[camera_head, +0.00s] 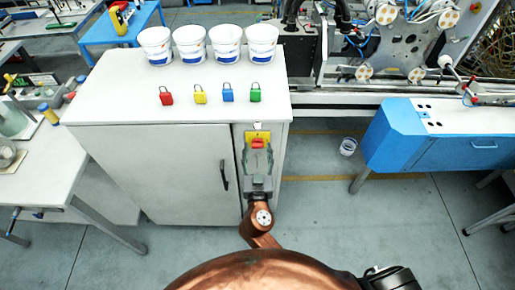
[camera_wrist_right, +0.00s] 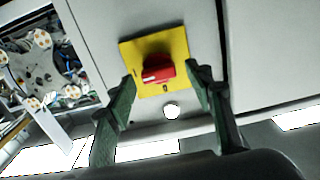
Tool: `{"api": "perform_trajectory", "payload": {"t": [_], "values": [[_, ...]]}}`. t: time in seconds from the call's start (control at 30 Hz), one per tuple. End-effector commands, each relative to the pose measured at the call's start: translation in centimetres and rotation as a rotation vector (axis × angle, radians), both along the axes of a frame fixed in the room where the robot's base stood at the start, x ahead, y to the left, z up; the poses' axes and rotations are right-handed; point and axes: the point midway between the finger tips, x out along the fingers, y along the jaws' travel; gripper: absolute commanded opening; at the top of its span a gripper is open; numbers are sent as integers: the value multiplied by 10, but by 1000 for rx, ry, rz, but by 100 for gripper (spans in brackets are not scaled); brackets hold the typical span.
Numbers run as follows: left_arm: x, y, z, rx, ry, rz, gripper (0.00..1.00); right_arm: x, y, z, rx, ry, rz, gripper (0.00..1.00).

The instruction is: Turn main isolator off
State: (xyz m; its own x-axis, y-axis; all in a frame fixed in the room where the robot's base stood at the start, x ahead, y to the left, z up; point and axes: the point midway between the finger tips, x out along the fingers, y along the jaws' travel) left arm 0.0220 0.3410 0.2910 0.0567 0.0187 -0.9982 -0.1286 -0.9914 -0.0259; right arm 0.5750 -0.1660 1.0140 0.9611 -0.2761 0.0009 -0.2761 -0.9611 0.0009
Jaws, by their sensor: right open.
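The main isolator is a red rotary handle (camera_wrist_right: 158,70) on a yellow plate (camera_wrist_right: 177,46), fixed to the front of a grey cabinet. In the head view the red handle (camera_head: 258,143) sits near the cabinet's top right, on its narrow front panel. My right gripper (camera_head: 258,160) is in front of the plate and hides its lower part. In the wrist view my right gripper (camera_wrist_right: 162,88) is open, with one green finger on each side of the handle. Whether a finger touches the handle I cannot tell. My left gripper is not in view.
On the cabinet top (camera_head: 130,100) stand several white buckets (camera_head: 208,44) and red (camera_head: 166,96), yellow (camera_head: 200,95), blue (camera_head: 228,93) and green (camera_head: 255,93) padlocks. A door handle (camera_head: 224,175) is left of my gripper.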

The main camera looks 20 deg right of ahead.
Motion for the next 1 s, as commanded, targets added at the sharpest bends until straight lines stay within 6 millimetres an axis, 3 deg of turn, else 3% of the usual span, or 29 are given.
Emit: {"api": "perform_trajectory", "payload": {"t": [0.37, 1.0], "values": [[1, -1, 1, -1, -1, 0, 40, 7, -3, 0, 1, 1, -1, 48], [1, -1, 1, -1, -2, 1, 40, 7, -2, 0, 1, 1, 0, 6]]}}
